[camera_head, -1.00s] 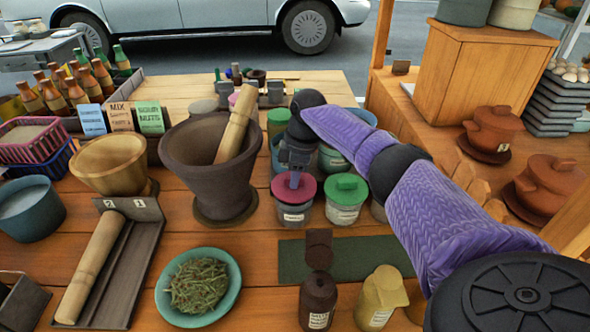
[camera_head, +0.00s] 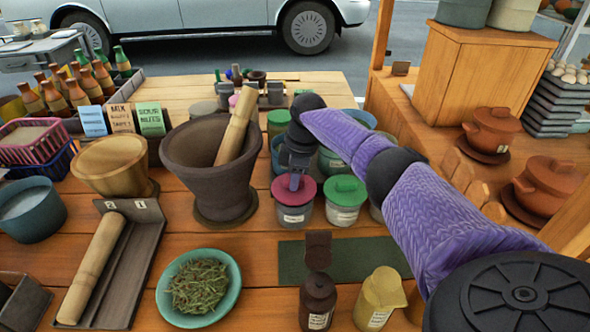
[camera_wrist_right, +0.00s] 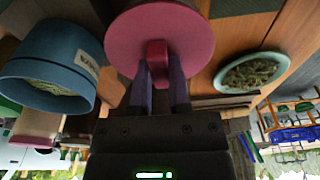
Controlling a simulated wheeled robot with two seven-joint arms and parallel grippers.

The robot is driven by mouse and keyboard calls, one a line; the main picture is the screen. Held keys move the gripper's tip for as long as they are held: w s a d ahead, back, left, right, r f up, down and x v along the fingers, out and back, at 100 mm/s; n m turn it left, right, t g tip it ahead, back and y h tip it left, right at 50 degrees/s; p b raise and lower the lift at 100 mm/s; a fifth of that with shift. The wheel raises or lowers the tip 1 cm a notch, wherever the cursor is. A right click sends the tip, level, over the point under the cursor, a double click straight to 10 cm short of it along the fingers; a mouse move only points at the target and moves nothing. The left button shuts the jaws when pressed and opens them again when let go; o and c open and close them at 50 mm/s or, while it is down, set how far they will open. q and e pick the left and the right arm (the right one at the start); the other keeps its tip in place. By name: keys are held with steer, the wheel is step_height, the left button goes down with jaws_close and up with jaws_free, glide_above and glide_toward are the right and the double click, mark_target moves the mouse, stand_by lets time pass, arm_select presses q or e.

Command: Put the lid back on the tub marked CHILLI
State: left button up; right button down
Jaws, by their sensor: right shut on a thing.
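My right gripper (camera_head: 296,181) is shut on the knob of a round pink lid (camera_head: 282,189). In the right wrist view the lid (camera_wrist_right: 185,32) fills the top middle, with its knob between the two fingers (camera_wrist_right: 158,80). In the head view the lid is at the top of a small grey tub (camera_head: 292,214) with a white label, and it covers the tub's mouth. The lid looks level; I cannot tell whether it is fully seated. The label is too small to read. My left gripper is not in view.
A tub with a green lid (camera_head: 345,190) stands close on the right. A dark mortar (camera_head: 205,160) with a pestle stands on the left. A teal bowl of herbs (camera_head: 233,290) and two jars (camera_head: 318,300) (camera_head: 378,300) are in front. A blue open tub (camera_wrist_right: 62,48) shows in the right wrist view.

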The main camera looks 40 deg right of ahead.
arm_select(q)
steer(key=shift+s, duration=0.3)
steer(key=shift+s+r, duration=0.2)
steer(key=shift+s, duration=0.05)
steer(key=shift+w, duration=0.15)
